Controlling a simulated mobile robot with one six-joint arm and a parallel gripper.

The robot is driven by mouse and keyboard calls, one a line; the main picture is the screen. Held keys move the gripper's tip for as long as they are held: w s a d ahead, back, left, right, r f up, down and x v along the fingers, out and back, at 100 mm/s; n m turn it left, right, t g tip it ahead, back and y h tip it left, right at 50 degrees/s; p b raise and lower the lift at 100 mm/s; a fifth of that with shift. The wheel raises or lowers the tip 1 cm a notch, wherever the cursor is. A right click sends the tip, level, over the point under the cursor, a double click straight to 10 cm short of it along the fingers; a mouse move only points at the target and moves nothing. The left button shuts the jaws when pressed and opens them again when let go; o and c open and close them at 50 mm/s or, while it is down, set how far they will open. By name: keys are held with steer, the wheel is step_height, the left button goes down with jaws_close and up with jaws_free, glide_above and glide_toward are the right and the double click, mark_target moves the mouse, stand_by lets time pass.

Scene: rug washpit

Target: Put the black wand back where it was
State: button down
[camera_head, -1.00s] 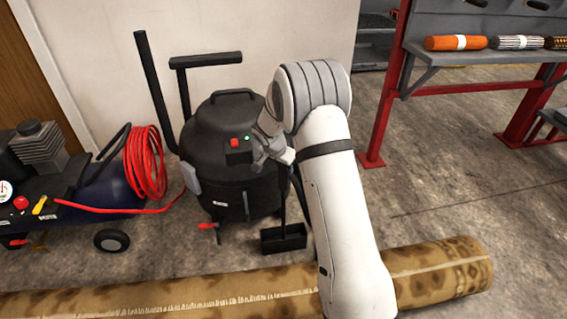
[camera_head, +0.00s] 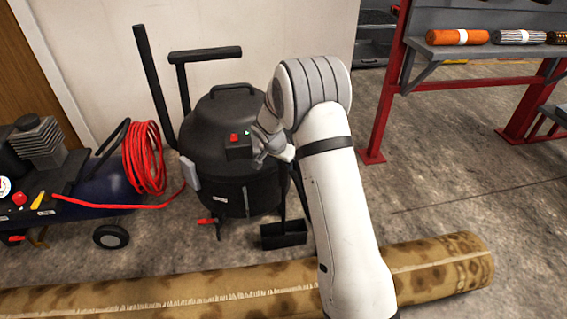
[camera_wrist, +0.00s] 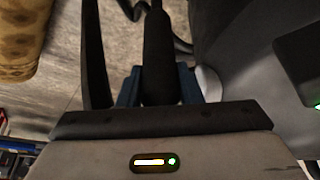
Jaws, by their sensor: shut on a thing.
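The black wand (camera_wrist: 158,55) shows in the wrist view as a dark, thick grip between the two blue fingers of my gripper (camera_wrist: 158,88). The fingers are shut on it. In the head view my gripper (camera_head: 284,157) is at the front right of the black drum vacuum (camera_head: 215,130), close to its switch box.
A compressor (camera_head: 90,185) with a coiled red hose (camera_head: 147,160) stands left of the vacuum. A rolled patterned rug (camera_head: 150,298) lies across the front. A red-legged shelf (camera_head: 480,50) holding several rolls is at right. Floor between vacuum and shelf is clear.

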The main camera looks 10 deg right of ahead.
steer(key=c, duration=0.9)
jaws_free()
steer(key=shift+c, duration=0.2)
steer(key=s+r+n+p, duration=0.1)
steer(key=s+r+p, duration=0.55)
steer(key=r, duration=0.55)
steer(key=s+r+n+y+p, duration=0.15)
steer(key=s+r+p, duration=0.45)
steer(key=r, duration=0.6)
steer(key=s+r+n+p, duration=0.1)
steer(key=s+r+p, duration=0.5)
steer(key=r, duration=0.7)
steer(key=s+r+n+y+p, duration=0.1)
steer(key=s+r+n+p, duration=0.4)
steer(key=s+r+p, duration=1.1)
steer(key=s+r, duration=0.2)
steer(key=s, duration=0.1)
steer(key=shift+s+g+y+p, duration=0.3)
steer(key=shift+y+p, duration=0.05)
